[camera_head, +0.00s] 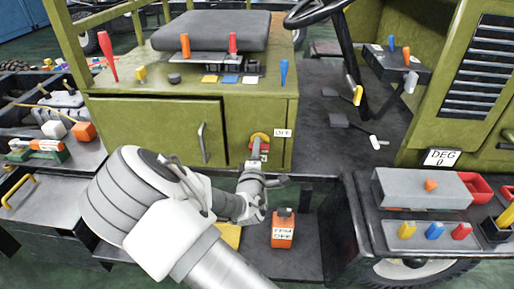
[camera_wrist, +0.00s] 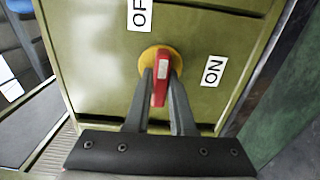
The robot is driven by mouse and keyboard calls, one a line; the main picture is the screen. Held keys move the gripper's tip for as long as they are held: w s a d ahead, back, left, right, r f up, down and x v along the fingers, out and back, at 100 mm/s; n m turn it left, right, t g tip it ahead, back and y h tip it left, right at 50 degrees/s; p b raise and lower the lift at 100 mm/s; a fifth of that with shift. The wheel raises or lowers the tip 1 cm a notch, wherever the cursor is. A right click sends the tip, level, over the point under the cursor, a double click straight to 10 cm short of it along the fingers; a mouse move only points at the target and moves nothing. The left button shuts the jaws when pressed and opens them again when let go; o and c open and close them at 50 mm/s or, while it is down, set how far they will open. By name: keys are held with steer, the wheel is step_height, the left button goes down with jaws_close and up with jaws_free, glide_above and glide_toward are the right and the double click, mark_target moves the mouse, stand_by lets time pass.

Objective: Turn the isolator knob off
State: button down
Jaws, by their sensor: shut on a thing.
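The isolator knob is a red handle (camera_wrist: 161,72) on a round yellow disc (camera_wrist: 147,54), on the green panel. In the wrist view its "OFF" label (camera_wrist: 139,13), partly cut off, is above the disc, and its "ON" label (camera_wrist: 213,71) is to the right. My gripper (camera_wrist: 161,84) is shut on the red handle, one finger on each side. The handle runs nearly upright in that view; I cannot tell exactly which label it points at. In the head view my gripper (camera_head: 258,166) is at the panel below the yellow disc (camera_head: 260,137), with the "OFF" label (camera_head: 283,132) at right.
A cabinet door with a grey handle (camera_head: 203,143) is left of the knob. An orange box (camera_head: 283,231) stands below it. A tool tray (camera_head: 430,234) is at right, and a crowded side bench (camera_head: 45,168) at left. A steering wheel (camera_head: 318,10) is above.

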steer(key=c, duration=0.8)
jaws_free()
steer(key=s+p, duration=0.1)
steer(key=s, duration=1.6)
steer(key=shift+s+a, duration=0.25)
steer(key=shift+a, duration=0.05)
